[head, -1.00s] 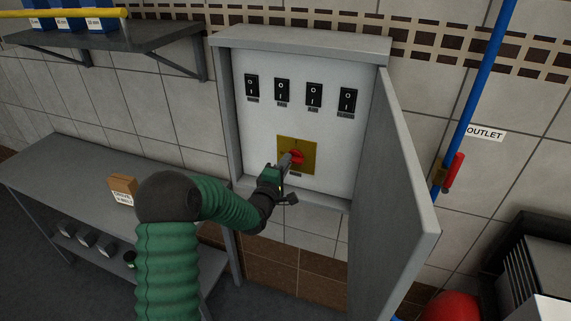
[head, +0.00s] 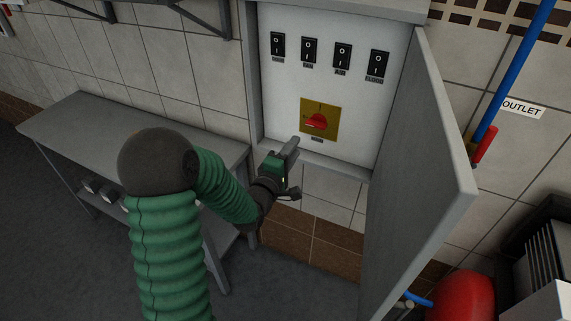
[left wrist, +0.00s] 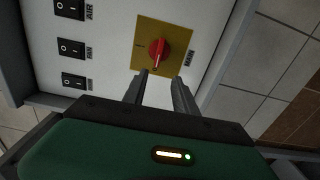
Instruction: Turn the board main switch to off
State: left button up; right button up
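The board main switch is a red knob (head: 317,121) on a yellow plate, low on the panel inside the open grey cabinet. In the head view the knob lies roughly sideways across the plate. In the left wrist view the knob (left wrist: 157,50) has its white-marked end pointing down the picture, towards the cabinet's left side. A mark like "I" shows on the plate's left edge there. My left gripper (head: 293,148) is below and in front of the knob, apart from it. Its fingers (left wrist: 162,88) are spread with nothing between them. My right gripper is not in view.
A row of black rocker switches (head: 342,56) sits above the main switch. The cabinet door (head: 425,170) stands open at the right. A grey bench (head: 130,135) is at the left. A blue pipe with a red handle (head: 484,147) runs beyond the door.

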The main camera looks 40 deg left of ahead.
pick_arm(q)
jog(key=v, duration=0.5)
jog(key=shift+s+d, duration=0.15)
jog(key=shift+s, duration=0.15)
